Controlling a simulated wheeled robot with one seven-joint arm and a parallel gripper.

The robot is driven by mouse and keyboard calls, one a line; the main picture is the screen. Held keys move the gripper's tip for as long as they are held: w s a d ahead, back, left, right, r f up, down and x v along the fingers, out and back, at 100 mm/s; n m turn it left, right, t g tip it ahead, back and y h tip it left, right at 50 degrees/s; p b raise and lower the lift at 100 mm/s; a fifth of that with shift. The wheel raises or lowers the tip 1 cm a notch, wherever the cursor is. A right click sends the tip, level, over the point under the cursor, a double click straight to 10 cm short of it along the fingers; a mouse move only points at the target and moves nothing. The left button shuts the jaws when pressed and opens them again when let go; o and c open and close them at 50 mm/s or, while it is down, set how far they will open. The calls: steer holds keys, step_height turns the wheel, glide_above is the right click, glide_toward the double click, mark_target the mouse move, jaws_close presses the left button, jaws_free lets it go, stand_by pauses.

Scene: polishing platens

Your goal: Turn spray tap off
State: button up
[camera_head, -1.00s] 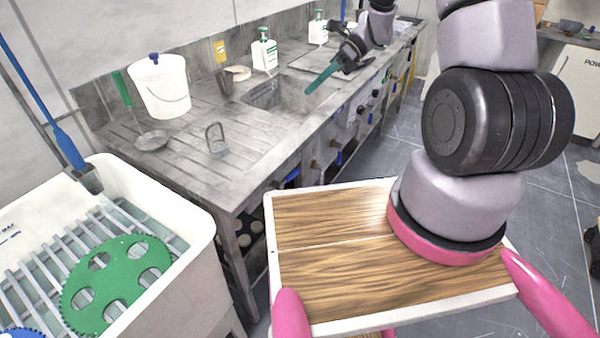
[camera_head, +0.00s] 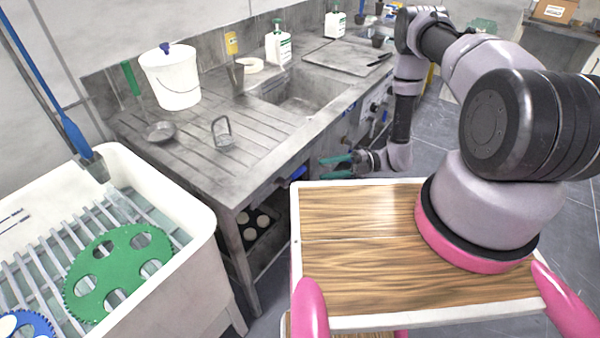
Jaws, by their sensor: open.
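Several blue-handled taps line the front of the steel bench; I cannot tell which one is the spray tap. The nearest blue handle (camera_head: 298,173) sticks out below the front edge, left of my gripper. Another blue handle (camera_head: 349,109) is farther along, above and behind my gripper. My gripper (camera_head: 325,168) has green fingers, spread apart and empty, pointing left towards the bench front. It is low beside the bench, just beyond the wooden top, and appears apart from the nearest handle. The pipework behind my wrist is partly hidden.
The steel bench (camera_head: 195,165) holds a sink (camera_head: 300,95), a white bucket (camera_head: 172,82), a strainer (camera_head: 161,131) and bottles. A white tub (camera_head: 205,225) with a green disc (camera_head: 118,268) stands at left. Open floor (camera_head: 432,125) lies right of the bench.

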mark_target(302, 172)
steer(key=a, duration=0.6)
steer(key=s+a, duration=0.1)
steer(key=a, duration=0.2)
steer(key=shift+a+f, duration=0.2)
steer(key=shift+a, duration=0.05)
jaws_close()
stand_by(1.0)
